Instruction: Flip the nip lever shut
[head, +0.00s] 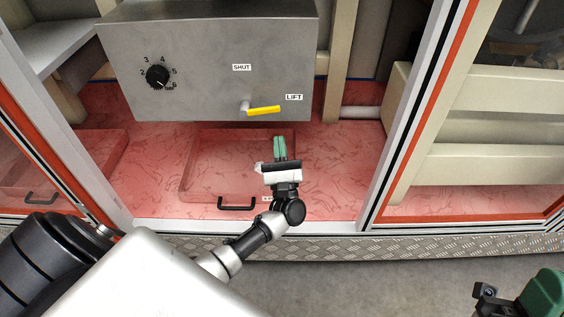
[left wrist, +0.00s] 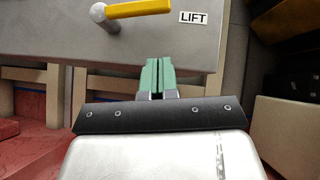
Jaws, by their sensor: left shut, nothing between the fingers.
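The nip lever (head: 264,110) is a yellow handle on a grey pivot, on the lower front of a grey metal box (head: 205,80). It points right, just below the LIFT label (head: 294,97); the SHUT label (head: 242,67) is above the pivot. In the left wrist view the lever (left wrist: 138,9) shows at the top, left of the LIFT label. My left gripper (head: 280,140) has green fingers, shut and empty, below the lever and apart from it. My right gripper (head: 545,297) shows only in part at the lower right corner; its fingertips cannot be made out.
A black dial (head: 157,76) with numbers sits on the box's left. A reddish clear tray (head: 190,185) with a black handle lies below on the red floor. White and orange frame posts (head: 410,120) border the opening at both sides.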

